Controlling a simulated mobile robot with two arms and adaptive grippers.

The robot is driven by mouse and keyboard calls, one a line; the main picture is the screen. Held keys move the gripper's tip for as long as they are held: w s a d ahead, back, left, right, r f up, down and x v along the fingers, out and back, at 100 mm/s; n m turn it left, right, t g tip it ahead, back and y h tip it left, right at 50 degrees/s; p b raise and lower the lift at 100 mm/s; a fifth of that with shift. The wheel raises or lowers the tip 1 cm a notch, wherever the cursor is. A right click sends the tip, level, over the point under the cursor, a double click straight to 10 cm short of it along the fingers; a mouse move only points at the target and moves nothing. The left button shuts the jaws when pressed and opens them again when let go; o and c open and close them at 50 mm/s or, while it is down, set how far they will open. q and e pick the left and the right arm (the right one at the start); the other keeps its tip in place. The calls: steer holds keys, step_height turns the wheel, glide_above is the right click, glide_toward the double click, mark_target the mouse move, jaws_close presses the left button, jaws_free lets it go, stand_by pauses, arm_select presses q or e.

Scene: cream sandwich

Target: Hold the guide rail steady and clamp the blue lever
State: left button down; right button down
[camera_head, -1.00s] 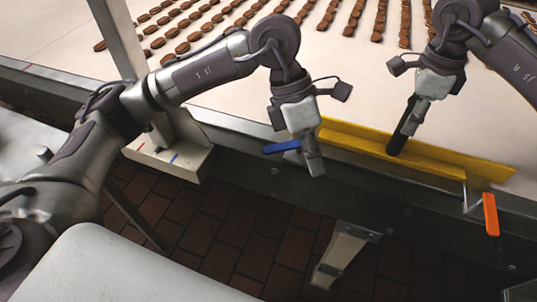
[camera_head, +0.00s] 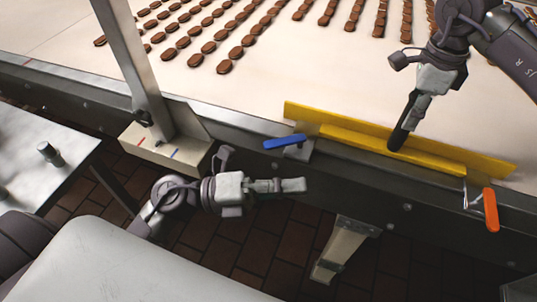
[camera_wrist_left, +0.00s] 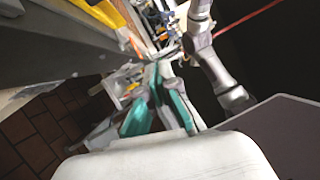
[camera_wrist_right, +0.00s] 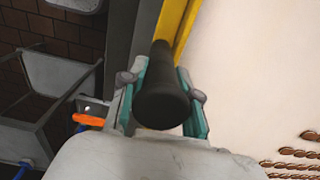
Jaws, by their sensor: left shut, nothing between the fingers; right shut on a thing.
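The yellow guide rail (camera_head: 440,164) lies along the near edge of the conveyor. The blue lever (camera_head: 285,142) sits on a grey clamp block at the rail's left end and points left along the edge. My right gripper (camera_head: 407,122) is shut on a black handle (camera_wrist_right: 162,95) that stands on the rail. The rail also shows behind the handle in the right wrist view (camera_wrist_right: 174,22). My left gripper (camera_head: 300,185) is shut and empty, below and in front of the blue lever, not touching it. Its shut fingers show in the left wrist view (camera_wrist_left: 157,90).
An orange lever (camera_head: 490,210) hangs at the rail's right end. Rows of brown sandwich biscuits (camera_head: 223,67) lie on the cream belt. A metal post on a pale block (camera_head: 160,150) stands left of the blue lever. A steel table (camera_head: 40,150) is at far left.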

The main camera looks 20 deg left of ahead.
mark_target(284, 146)
arm_select(q)
steer(key=s+a+f+n+t+y, duration=0.3)
steer(key=a+f+n+t+y, duration=0.2)
steer(key=a+n+t+y, duration=0.45)
steer(key=shift+w+d+m+g+h, duration=0.2)
steer(key=shift+w+d+g+h, duration=0.2)
steer(key=shift+w, duration=1.45)
steer(key=shift+w+d+m+g+h, duration=0.3)
steer(key=shift+w+g, duration=0.2)
steer(key=shift+w, duration=1.35)
steer(key=shift+w+d+m+g+h, duration=0.15)
steer(key=shift+w+d+g+h, duration=0.3)
steer(key=shift+w, duration=1.4)
steer(key=shift+w+a, duration=0.3)
steer(key=shift+a, duration=0.15)
steer(key=shift+w+a, duration=0.75)
steer(key=shift+w, duration=0.25)
steer(key=shift+w+a, duration=0.7)
steer(key=shift+w, duration=0.3)
steer(key=shift+w, duration=0.1)
